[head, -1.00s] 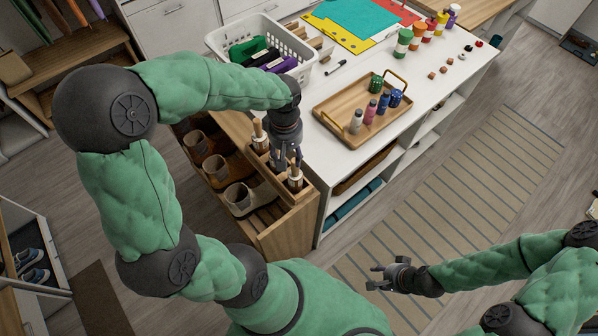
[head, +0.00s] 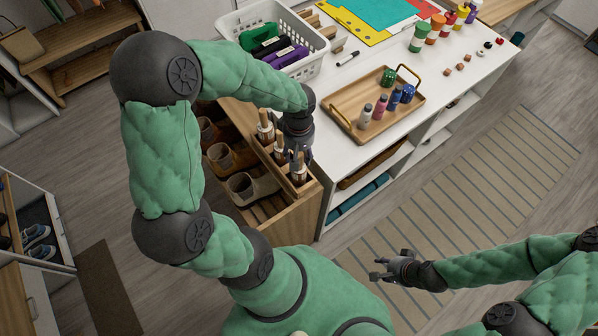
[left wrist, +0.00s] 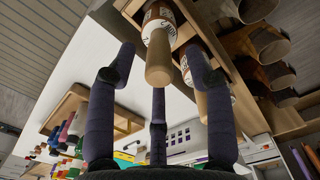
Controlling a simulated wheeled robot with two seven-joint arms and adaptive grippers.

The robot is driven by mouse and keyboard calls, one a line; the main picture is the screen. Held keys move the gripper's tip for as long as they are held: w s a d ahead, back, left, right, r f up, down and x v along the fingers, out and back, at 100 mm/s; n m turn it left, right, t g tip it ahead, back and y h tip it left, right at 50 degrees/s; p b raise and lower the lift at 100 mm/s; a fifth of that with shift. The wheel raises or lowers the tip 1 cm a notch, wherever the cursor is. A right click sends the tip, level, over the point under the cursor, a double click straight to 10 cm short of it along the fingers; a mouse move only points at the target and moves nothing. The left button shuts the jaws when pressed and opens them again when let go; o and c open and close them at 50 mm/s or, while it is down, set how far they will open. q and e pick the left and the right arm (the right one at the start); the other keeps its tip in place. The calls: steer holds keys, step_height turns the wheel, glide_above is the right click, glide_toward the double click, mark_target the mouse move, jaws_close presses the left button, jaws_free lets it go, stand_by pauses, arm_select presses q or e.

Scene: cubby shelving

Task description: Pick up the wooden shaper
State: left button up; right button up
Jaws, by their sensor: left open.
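Wooden-handled tools stand upright in a wooden rack on the side of the white counter. The nearest one (head: 299,174) has a pale wooden handle and a white label; I take it as the wooden shaper. My left gripper (head: 299,158) is just above it, fingers pointing down. In the left wrist view the handle (left wrist: 158,68) shows between the spread, empty fingers of the left gripper (left wrist: 157,85). Two similar tools (head: 265,125) stand behind it in the rack. My right gripper (head: 376,270) is empty, over the floor, its fingers apart.
A wooden tray (head: 372,133) with several small bottles stands on the white counter (head: 345,85). A white basket (head: 318,60) is behind the rack. Shoes (head: 242,187) sit in the open shelf below. The striped rug (head: 480,175) is clear.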

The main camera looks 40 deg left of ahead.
arm_select(q)
step_height(320, 180, down, 2)
steer(key=shift+f, duration=0.25)
jaws_close()
steer(key=shift+r, duration=0.15)
